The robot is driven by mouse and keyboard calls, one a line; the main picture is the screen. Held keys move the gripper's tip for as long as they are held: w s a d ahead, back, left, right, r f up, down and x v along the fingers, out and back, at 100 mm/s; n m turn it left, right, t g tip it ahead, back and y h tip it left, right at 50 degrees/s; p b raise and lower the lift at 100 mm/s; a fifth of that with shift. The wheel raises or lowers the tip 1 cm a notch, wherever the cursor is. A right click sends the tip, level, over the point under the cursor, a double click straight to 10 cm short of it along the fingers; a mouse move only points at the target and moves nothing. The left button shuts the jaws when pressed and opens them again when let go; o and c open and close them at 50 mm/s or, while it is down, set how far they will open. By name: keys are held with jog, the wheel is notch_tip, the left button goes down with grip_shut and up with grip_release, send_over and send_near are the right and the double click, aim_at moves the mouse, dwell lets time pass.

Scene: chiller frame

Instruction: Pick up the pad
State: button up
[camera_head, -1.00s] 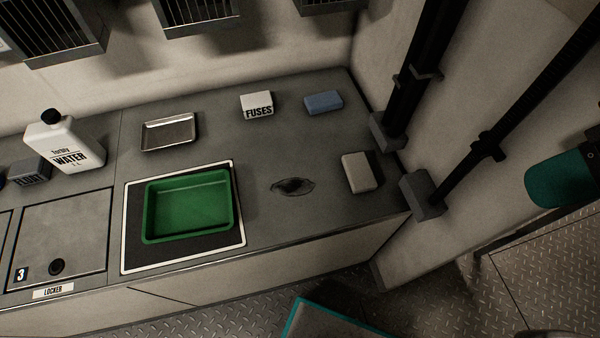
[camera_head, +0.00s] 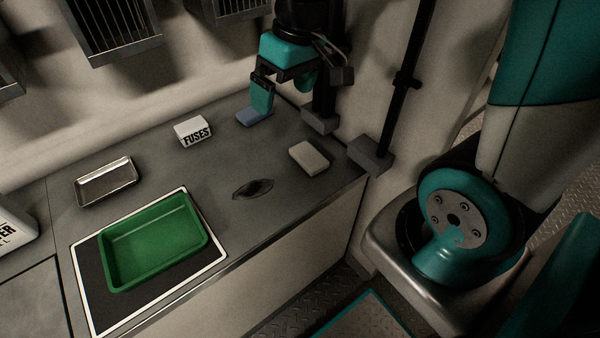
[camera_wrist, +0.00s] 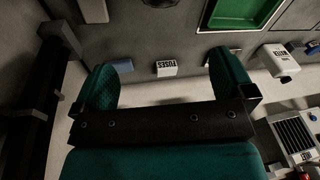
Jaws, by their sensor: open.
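Two pad-like blocks lie on the grey counter; I cannot tell for sure which is the pad. The blue one (camera_head: 254,117) lies near the back wall and is partly covered by a finger in the head view. It shows beside the left finger in the wrist view (camera_wrist: 122,65). The pale grey-beige one (camera_head: 309,157) lies near the counter's right end and also shows at the wrist view's top edge (camera_wrist: 93,10). My gripper (camera_head: 283,95) is open, by the blue block at the back. Its green fingers (camera_wrist: 165,68) are wide apart, with nothing held between them.
A white FUSES box (camera_head: 193,132) stands left of the blue block. A metal tray (camera_head: 107,181) and a green tray (camera_head: 153,243) lie farther left. Black wall pipes (camera_head: 394,100) stand at right.

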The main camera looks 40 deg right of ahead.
jog(key=w+d+f+m+h+b, duration=0.25)
jog(key=w+d+f, duration=0.25)
jog(key=d+f, duration=0.7)
jog(key=b, duration=0.2)
send_over(309, 154)
jog(key=s, duration=0.1)
notch_tip(309, 154, down, 10)
jog(key=shift+d, duration=0.1)
jog(key=shift+w+f+b, duration=0.2)
jog(key=shift+f+b, duration=0.05)
jog(key=shift+f, duration=1.35)
jog(key=shift+w+f+b, duration=0.2)
jog(key=shift+f+b, duration=0.05)
jog(key=shift+f, duration=1.3)
jog(key=c, duration=1)
